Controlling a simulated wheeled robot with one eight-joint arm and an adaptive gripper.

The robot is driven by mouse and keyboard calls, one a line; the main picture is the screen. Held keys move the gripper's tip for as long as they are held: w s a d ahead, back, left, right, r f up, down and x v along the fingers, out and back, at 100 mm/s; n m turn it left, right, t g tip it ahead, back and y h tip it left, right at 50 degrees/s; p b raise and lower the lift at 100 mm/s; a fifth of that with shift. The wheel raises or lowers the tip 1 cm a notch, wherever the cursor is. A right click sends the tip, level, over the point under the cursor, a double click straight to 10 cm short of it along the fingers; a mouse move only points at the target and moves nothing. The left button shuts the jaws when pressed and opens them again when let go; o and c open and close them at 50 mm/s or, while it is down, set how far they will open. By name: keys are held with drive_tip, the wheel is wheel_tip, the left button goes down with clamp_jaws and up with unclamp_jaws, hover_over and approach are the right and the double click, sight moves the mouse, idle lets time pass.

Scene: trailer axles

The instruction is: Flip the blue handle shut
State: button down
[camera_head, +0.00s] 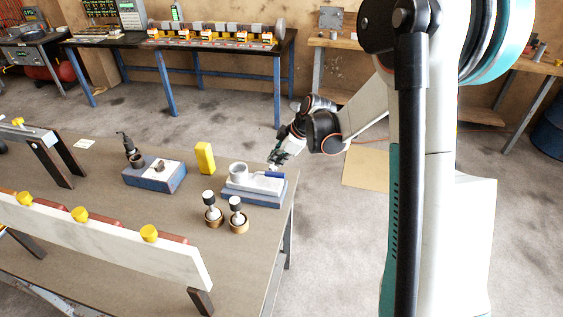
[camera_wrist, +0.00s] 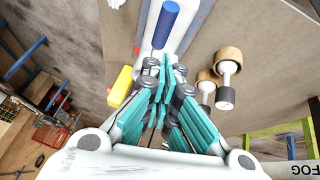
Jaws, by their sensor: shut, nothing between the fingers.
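The blue handle (camera_head: 269,175) lies across the right part of a white fixture on a blue-grey base (camera_head: 252,198), near the table's right edge. It also shows in the wrist view as a blue rod (camera_wrist: 166,24) at the top centre, running away from my gripper (camera_wrist: 166,72). A white ring-shaped cup (camera_head: 238,170) stands on the fixture beside the handle. In the head view my gripper (camera_head: 276,160) is just behind the handle, close to it. Its teal fingers are shut with nothing between them. I cannot tell whether the fingertips touch the handle.
A yellow block (camera_head: 205,158) stands left of the fixture. Two round wooden pieces with white-and-black knobs (camera_head: 237,216) stand in front. A second blue-sided fixture (camera_head: 154,173) is farther left. A long white beam (camera_head: 100,238) crosses the table's front. The floor right of the table is open.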

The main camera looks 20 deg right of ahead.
drive_tip(key=s+d+r+p, duration=0.2)
drive_tip(key=s+d+r, duration=0.2)
drive_tip(key=r, duration=0.2)
drive_tip(key=shift+s+d+r, duration=0.15)
drive_tip(key=shift+d+r, duration=0.05)
drive_tip(key=s+a+r+m+t+h+b, duration=0.15)
drive_tip(key=s+a+r+m+h, duration=0.25)
drive_tip(key=s+r+m, duration=0.5)
drive_tip(key=s+a+m+t+b, duration=0.1)
drive_tip(key=s+a+m, duration=0.2)
drive_tip(key=s, duration=1.4)
drive_tip(key=shift+a+f, duration=0.15)
drive_tip(key=shift+a, duration=0.95)
